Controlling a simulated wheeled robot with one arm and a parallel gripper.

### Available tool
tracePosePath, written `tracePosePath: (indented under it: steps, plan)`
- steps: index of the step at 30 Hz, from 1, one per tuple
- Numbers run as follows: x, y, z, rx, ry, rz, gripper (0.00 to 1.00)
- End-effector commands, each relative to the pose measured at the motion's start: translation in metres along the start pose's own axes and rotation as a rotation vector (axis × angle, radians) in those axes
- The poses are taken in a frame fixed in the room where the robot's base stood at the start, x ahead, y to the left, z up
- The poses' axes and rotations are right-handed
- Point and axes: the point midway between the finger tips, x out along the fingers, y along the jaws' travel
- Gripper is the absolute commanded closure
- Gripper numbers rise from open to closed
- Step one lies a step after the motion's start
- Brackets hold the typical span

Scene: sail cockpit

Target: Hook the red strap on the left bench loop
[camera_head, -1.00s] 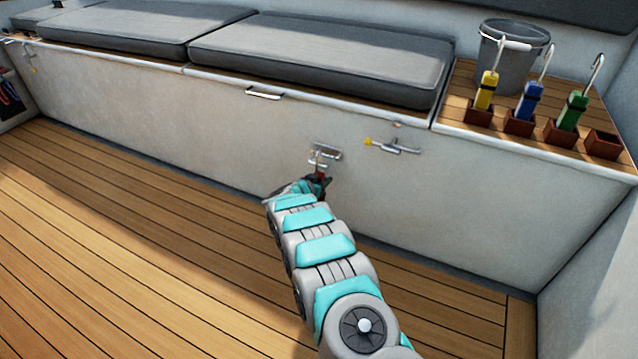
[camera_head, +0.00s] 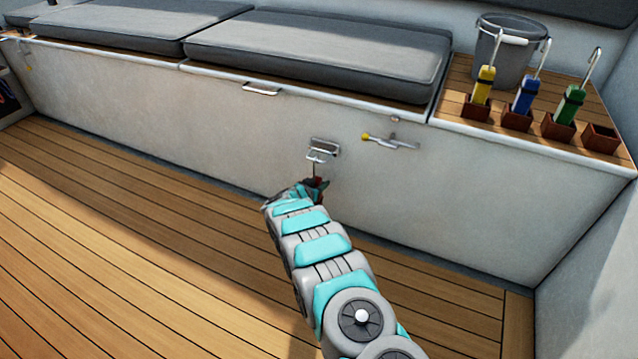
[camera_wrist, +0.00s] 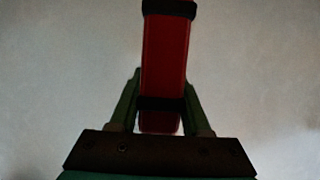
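The red strap (camera_wrist: 165,60) stands upright between the green fingers of my gripper (camera_wrist: 162,85) in the wrist view, with dark bands across it. The fingers meet its sides and are shut on it. In the head view my gripper (camera_head: 314,186) is low in front of the white bench face, and only a small red part of the strap shows. A thin metal hook shaft (camera_head: 315,170) rises from it to the metal bench loop fitting (camera_head: 323,149) just above. I cannot tell whether the hook is through the loop or only in front of it.
A latch with a yellow tip (camera_head: 388,142) sticks out right of the loop. Yellow (camera_head: 484,87), blue (camera_head: 526,96) and green (camera_head: 570,105) straps stand in brown holders near a grey bucket (camera_head: 508,50). Grey cushions (camera_head: 320,55) lie on the bench. The plank floor (camera_head: 110,240) is clear.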

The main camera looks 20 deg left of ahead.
Motion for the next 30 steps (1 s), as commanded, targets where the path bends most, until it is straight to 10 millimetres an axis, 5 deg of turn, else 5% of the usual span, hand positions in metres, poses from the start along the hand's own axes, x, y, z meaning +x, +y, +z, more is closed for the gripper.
tracePosePath:
  steps: [8,20,30]
  plan:
    - [0.0,0.0,0.0,0.0,0.0,0.0,0.2]
    - [-0.006,0.0,0.001,-0.001,-0.003,0.0,0.2]
    - [-0.048,-0.001,-0.001,-0.002,-0.001,-0.002,0.2]
